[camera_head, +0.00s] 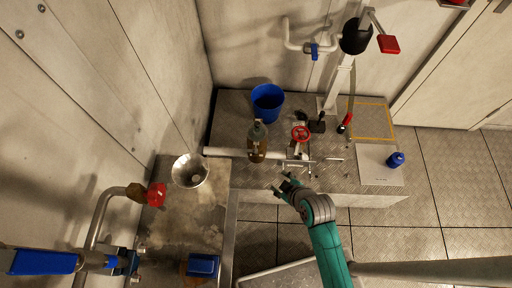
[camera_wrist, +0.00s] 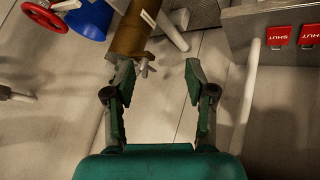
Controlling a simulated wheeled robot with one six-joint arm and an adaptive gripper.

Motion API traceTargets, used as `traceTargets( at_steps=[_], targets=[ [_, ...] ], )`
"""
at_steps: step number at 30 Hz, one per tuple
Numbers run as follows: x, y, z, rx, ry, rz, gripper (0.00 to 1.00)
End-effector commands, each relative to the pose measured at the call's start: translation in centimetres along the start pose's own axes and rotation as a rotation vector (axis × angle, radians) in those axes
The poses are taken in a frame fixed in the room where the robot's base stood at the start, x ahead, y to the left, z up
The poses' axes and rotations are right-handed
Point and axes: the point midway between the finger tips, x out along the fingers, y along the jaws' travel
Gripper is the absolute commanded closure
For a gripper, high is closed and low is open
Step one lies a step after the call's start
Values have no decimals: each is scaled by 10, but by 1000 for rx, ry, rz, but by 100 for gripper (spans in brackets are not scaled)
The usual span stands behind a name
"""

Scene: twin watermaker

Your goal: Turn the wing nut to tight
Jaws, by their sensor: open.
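My gripper (camera_wrist: 158,76) is open, with nothing between its fingers. A small pale metal piece with short wings, which looks like the wing nut (camera_wrist: 147,69), shows in the wrist view at the lower end of a brown cylinder (camera_wrist: 130,38). It lies just beyond and beside the left fingertip; I cannot tell whether they touch. In the head view my gripper (camera_head: 283,184) is near the front edge of the metal platform (camera_head: 340,180), and the wing nut is too small to make out. The brown cylinder appears there as the lower part of an upright bottle-like body (camera_head: 257,150).
A red handwheel (camera_head: 300,133) and a white pipe (camera_head: 226,152) are close by the cylinder. A blue bucket (camera_head: 267,102) stands behind. A metal funnel (camera_head: 190,171) is to the left. Red tags marked SHUT (camera_wrist: 278,37) hang at the right.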

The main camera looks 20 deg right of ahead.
Motion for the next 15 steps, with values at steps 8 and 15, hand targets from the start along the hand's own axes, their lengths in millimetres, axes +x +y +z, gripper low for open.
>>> traceTargets(
  at_steps=[8,15],
  targets=[
    [39,42,-54,-225,-46,-167,45],
    [48,73,-95,-404,-61,-303,45]
  ],
)
